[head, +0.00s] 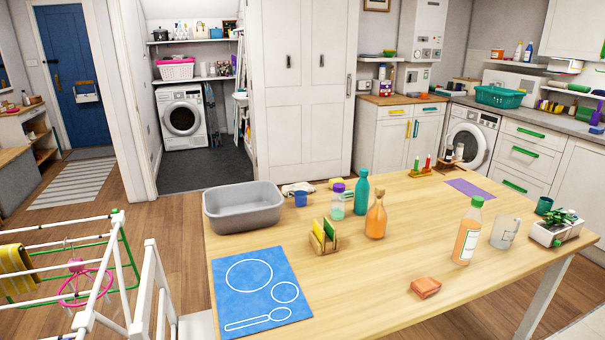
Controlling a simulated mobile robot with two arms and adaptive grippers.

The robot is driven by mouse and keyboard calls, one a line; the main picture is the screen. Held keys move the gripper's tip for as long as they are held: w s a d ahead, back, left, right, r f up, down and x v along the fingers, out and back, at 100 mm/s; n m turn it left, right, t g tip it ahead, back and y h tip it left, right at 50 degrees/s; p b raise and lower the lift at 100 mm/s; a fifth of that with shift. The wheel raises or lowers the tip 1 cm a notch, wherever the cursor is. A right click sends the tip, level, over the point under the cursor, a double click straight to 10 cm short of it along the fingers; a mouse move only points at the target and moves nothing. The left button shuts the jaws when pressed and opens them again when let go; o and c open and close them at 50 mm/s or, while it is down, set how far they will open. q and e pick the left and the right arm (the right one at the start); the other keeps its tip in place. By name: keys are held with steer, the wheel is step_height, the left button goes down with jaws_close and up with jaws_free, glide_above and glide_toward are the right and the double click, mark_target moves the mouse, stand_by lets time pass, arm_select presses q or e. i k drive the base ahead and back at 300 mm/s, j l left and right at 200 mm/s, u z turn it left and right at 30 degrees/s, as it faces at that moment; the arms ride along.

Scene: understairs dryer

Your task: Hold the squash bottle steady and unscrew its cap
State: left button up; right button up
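The bottle that looks like the squash bottle (466,236) stands upright on the wooden table (390,285), towards the right. It is clear with orange contents and a pale label. Its green cap (477,201) is on top. Nothing touches the bottle. Neither of my grippers is in the head view, so I cannot see whether they are open or shut.
A glass mug (504,231) and a planter (556,233) stand right of the bottle. An orange-red sponge-like block (425,287) lies in front. Several other bottles, including a teal one (361,192), a grey basin (243,208) and a blue mat (260,290) are further left.

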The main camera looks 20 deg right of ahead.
mark_target(471, 224)
steer(key=l+u, duration=0.35)
steer(key=l, duration=1.3)
steer(key=k, duration=0.05)
